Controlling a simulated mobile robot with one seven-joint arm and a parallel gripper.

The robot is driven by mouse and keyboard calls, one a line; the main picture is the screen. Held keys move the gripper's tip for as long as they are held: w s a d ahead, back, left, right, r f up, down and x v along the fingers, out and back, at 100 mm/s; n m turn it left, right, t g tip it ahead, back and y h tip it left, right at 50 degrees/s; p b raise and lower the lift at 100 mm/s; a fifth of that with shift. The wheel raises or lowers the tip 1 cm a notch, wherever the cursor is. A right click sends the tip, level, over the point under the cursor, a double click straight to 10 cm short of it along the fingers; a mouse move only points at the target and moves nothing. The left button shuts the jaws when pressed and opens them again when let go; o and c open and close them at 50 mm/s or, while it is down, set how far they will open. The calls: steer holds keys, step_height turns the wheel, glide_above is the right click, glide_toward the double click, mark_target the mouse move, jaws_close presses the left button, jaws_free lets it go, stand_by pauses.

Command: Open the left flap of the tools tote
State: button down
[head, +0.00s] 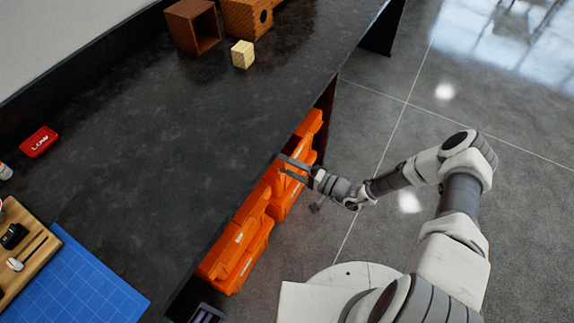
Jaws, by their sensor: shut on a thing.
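Orange totes stand on a shelf below the dark worktop. The farther orange tote (283,199) is partly hidden by the worktop edge and by my gripper. Raised orange panels show on its top, and one sticks up at its far end. My gripper (284,166) is at this tote, beside the worktop's edge. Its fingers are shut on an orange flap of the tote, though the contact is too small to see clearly. A nearer orange tote (237,254) stands apart from my gripper. I cannot read the labels on either tote.
The dark worktop (170,120) overhangs the totes. The grey floor (400,125) right of the bench is clear.

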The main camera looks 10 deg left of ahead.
jaws_free()
steer(key=p+v, duration=0.1)
steer(key=v, duration=1.6)
steer(key=shift+s+d+p, duration=0.1)
steer(key=shift+d+p, duration=0.05)
steer(key=shift+p, duration=0.15)
